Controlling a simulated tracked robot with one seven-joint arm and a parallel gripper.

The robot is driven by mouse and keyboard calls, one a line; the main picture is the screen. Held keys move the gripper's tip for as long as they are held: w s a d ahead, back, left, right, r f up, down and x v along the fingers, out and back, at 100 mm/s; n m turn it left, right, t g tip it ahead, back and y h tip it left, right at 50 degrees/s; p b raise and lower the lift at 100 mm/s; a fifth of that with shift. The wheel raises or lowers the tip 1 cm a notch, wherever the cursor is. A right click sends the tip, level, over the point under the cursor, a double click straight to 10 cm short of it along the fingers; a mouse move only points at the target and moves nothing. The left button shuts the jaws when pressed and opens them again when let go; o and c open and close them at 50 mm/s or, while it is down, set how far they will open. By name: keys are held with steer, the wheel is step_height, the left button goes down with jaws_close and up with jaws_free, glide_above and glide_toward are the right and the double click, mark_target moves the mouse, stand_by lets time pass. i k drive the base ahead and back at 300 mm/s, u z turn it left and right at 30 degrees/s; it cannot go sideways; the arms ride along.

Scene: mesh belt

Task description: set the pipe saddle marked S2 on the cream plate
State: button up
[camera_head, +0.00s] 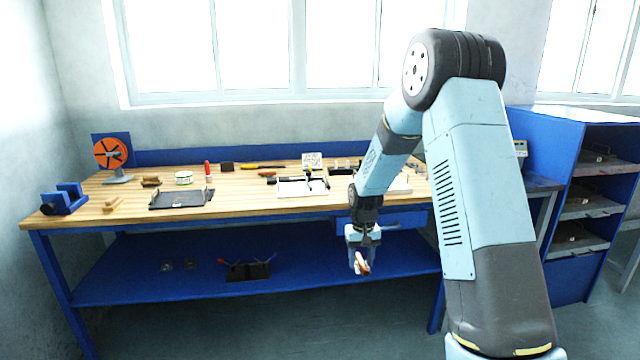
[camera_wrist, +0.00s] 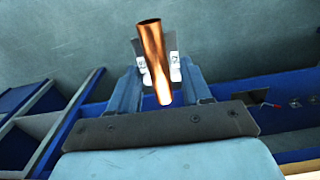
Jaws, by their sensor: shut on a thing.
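My gripper (camera_head: 362,258) hangs in front of the workbench, below the level of its top. It is shut on a copper pipe (camera_wrist: 153,60); the same copper-coloured piece shows small in the head view (camera_head: 362,265). The wrist view shows a grey piece behind the pipe and white patches with dark marks beside it, too small to read. I cannot make out a saddle marked S2. A white plate (camera_head: 398,186) lies on the bench partly behind my arm, and a white tray (camera_head: 290,190) lies left of it. I cannot tell which is the cream plate.
The wooden bench (camera_head: 240,205) also holds a dark tray (camera_head: 165,201), an orange reel (camera_head: 110,152) and a blue vise (camera_head: 62,202). Small parts and a dark holder (camera_head: 248,273) sit on its lower shelf. A blue rack (camera_head: 557,225) stands at right.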

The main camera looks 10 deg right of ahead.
mark_target(293, 185)
steer(key=z, duration=0.1)
steer(key=i, duration=0.85)
steer(key=u, duration=0.15)
